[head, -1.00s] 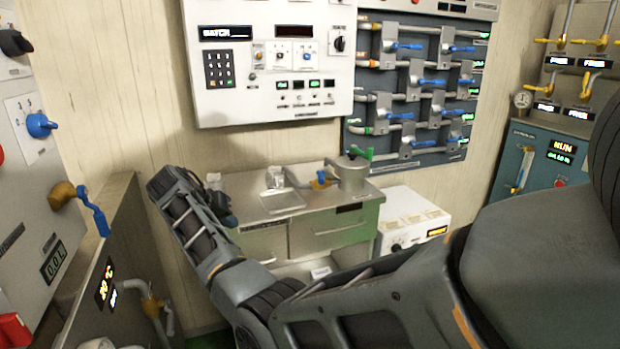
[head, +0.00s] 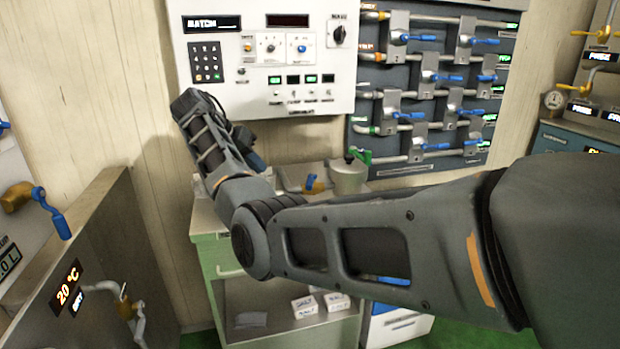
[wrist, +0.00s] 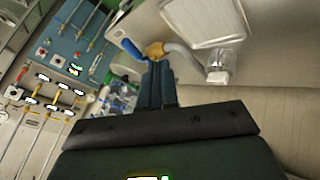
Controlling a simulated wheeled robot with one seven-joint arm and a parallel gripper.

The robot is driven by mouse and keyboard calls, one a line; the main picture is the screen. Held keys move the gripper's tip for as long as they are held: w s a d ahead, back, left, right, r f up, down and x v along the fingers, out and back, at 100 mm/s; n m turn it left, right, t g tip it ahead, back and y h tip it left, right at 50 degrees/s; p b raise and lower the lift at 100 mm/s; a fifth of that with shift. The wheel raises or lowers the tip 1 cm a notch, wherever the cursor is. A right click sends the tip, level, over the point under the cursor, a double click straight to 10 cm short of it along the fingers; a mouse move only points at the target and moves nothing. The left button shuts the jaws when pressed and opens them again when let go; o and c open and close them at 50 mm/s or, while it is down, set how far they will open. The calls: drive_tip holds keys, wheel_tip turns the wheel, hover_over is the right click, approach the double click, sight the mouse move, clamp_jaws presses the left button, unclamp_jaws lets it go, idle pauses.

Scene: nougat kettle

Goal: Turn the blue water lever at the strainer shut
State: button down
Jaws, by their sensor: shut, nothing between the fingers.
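The strainer, a round metal pot (head: 348,177) with a green lever (head: 362,155), stands on the steel counter in the head view. Beside it on the left is a brass valve (head: 316,186) with a small blue lever (head: 309,181). In the wrist view the blue lever (wrist: 132,49) sticks out to the left of the brass valve (wrist: 154,49), which sits on a grey pipe (wrist: 185,60). My gripper (wrist: 158,66) is shut and empty, its fingertips just below the valve in the picture. Whether they touch it I cannot tell. In the head view my arm largely hides the gripper.
A white control panel (head: 270,85) and a board with several blue-levered valves (head: 400,20) hang on the wall behind. Another blue lever (head: 52,214) is on the left cabinet. A clear cup (wrist: 219,66) and a sink tray (wrist: 205,18) lie near the pipe in the wrist view.

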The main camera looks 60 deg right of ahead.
sight(311, 179)
drive_tip(key=p+x, duration=0.1)
drive_tip(key=x, duration=0.8)
drive_tip(key=shift+s+d, duration=0.25)
drive_tip(key=shift+d, duration=0.05)
drive_tip(key=s, duration=0.1)
drive_tip(key=s+d+p, duration=0.1)
drive_tip(key=shift+s+d+p, duration=0.1)
drive_tip(key=shift+s+p, duration=0.2)
drive_tip(key=shift+s, duration=0.05)
drive_tip(key=shift+s+d, duration=0.2)
drive_tip(key=shift+s, duration=0.4)
